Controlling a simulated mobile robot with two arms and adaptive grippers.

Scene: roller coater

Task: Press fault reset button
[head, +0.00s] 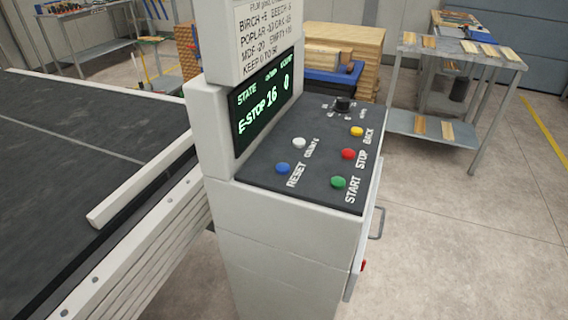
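The blue button (283,168) with the label RESET beside it sits on the dark sloped panel (262,172) of a white control console (285,235). A white button (299,143) labelled COUNT sits behind it. A green START button (338,182), a red STOP button (348,154) and a yellow BACK button (357,131) stand in a row to the right. The green-lit display (265,103) reads E-STOP, 16 and 0. Neither of my grippers is in view.
A dark conveyor bed (90,135) with a white side rail lies left of the console. A black knob (343,104) is at the panel's back. A grey metal table (455,50) with wood pieces stands behind right. The floor at right is clear.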

